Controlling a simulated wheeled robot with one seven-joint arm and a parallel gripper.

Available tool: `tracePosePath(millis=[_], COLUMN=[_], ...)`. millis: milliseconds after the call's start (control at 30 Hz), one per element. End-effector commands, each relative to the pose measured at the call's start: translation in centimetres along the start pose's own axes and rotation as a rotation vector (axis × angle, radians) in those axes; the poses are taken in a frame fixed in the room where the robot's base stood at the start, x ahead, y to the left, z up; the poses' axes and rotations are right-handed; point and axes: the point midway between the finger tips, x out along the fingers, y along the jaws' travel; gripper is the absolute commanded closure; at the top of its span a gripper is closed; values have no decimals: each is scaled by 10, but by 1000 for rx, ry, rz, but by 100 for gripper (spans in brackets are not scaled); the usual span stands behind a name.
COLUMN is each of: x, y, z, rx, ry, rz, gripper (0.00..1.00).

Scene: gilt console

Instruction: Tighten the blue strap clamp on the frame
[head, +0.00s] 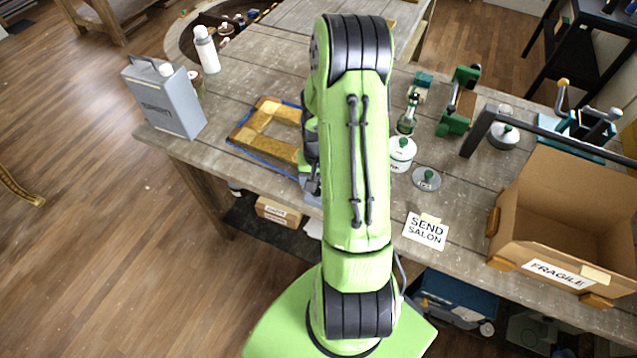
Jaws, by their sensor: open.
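A gilt wooden frame (255,111) lies flat on the grey plank workbench, left of my arm. A blue strap (261,158) runs along its outer edges. The right part of the frame is hidden behind my arm, and I cannot make out the strap's clamp or buckle. My gripper (311,187) shows only in part at the left edge of my arm, close to the frame's near right corner. It is open; its fingertips are mostly hidden, and I cannot tell whether it touches the frame or strap.
A grey metal can (163,101) and a white bottle (206,50) stand left of the frame. Right of my arm are a white jar (402,153), a "SEND SALON" card (425,231), a green clamp tool (459,100) and an open "FRAGILE" box (565,215). Bare planks lie behind the frame.

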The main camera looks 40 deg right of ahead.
Motion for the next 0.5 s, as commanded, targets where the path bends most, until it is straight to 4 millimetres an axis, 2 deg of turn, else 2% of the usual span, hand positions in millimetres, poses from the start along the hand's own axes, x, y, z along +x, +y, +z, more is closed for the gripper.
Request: tracePosePath(millis=[133, 367, 500], x=[12, 12, 12], y=[0, 0, 0], z=[0, 0, -1], rx=[0, 0, 0], ry=[1, 2, 2], rz=[0, 0, 0], gripper=[31, 31, 53])
